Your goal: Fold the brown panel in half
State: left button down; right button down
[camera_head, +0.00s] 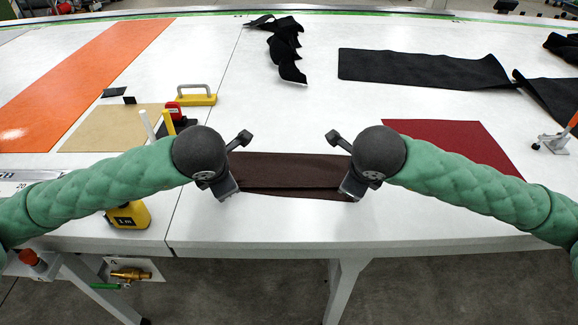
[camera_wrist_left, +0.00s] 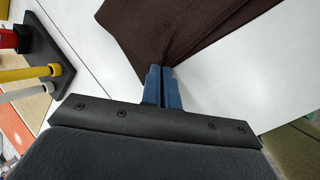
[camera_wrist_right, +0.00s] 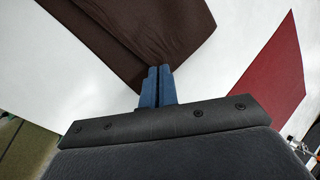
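The brown panel (camera_head: 290,172) lies on the white table between my two grippers, with a crease or layered edge running along its near side. My left gripper (camera_head: 228,192) is at its near left corner. In the left wrist view the blue fingers (camera_wrist_left: 162,72) are together, and the panel (camera_wrist_left: 185,25) gathers into creases at their tips. My right gripper (camera_head: 350,190) is at the near right corner. In the right wrist view its fingers (camera_wrist_right: 157,72) are together on the panel's corner (camera_wrist_right: 165,30), where two layers show. The grippers hide parts of both ends.
A dark red panel (camera_head: 460,145) lies to the right and black fabric (camera_head: 425,68) behind. White table is clear behind the brown panel.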

pick_arm(q)
jog(key=c, duration=1.3)
grip_release()
pick_arm(e)
jog(key=c, duration=1.3)
grip_release()
pick_arm(q)
jog(key=shift+s+r, duration=0.35)
jog(key=shift+r, duration=1.15)
jog(key=shift+s+r, duration=0.3)
jog(key=shift+r, duration=1.2)
jog(key=shift+s+r, duration=0.35)
jog(key=shift+r, duration=1.15)
pick_arm(e)
jog(key=shift+s+r, duration=0.35)
jog(key=shift+r, duration=1.15)
jog(key=shift+s+r, duration=0.3)
jog(key=shift+r, duration=1.2)
jog(key=shift+s+r, duration=0.35)
jog(key=shift+r, duration=1.15)
